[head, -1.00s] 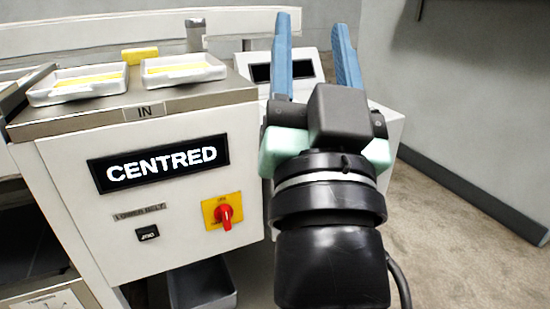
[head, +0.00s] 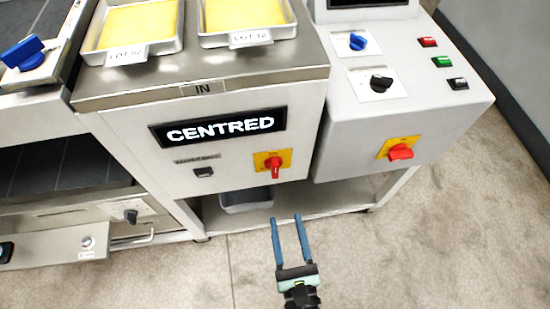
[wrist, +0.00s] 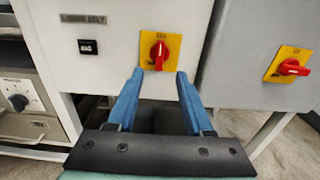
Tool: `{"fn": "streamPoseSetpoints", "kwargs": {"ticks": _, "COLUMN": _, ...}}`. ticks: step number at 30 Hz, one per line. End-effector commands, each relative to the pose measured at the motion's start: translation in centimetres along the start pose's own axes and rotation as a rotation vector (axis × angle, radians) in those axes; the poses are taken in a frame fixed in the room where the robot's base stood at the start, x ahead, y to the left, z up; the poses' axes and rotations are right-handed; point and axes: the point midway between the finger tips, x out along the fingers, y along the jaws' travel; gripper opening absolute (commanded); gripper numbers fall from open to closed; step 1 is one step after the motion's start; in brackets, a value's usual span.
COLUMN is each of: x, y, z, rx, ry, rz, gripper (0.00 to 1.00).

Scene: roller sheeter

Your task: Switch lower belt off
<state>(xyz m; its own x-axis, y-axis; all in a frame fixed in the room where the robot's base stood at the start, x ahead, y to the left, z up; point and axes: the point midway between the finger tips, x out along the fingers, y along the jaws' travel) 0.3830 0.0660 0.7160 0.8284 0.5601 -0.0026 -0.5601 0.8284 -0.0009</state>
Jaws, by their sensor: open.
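A red rotary knob (head: 274,165) on a yellow plate sits on the white front panel, below the CENTRED display (head: 219,129). In the wrist view the knob (wrist: 159,52) has its handle upright. A small label reading LOWER BELT (wrist: 83,18) is left of it, above a small black device (wrist: 88,46) whose lettering I cannot read. My gripper (head: 286,220) is open and empty, its blue fingers pointing toward the panel. In the wrist view the fingertips (wrist: 159,73) appear just below the knob, one toward each side, apart from it.
A second red knob (head: 400,152) on a yellow plate is on the grey box to the right. That box also has blue and black knobs and several buttons. Two trays (head: 165,48) stand on top. A grey bin (head: 246,200) is below the panel. Floor at right is clear.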

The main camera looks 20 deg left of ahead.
Motion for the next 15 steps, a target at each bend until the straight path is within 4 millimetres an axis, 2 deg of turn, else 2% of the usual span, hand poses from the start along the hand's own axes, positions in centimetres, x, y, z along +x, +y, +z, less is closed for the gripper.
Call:
{"fn": "streamPoseSetpoints", "kwargs": {"ticks": 5, "x": 2.2, "y": 0.0, "z": 0.0, "rx": 0.005, "ry": -0.004, "rz": 0.0, "gripper": 0.51}}
{"fn": "streamPoseSetpoints", "kwargs": {"ticks": 15, "x": 9.3, "y": 0.0, "z": 0.0, "rx": 0.001, "ry": -0.004, "rz": 0.002, "gripper": 0.51}}
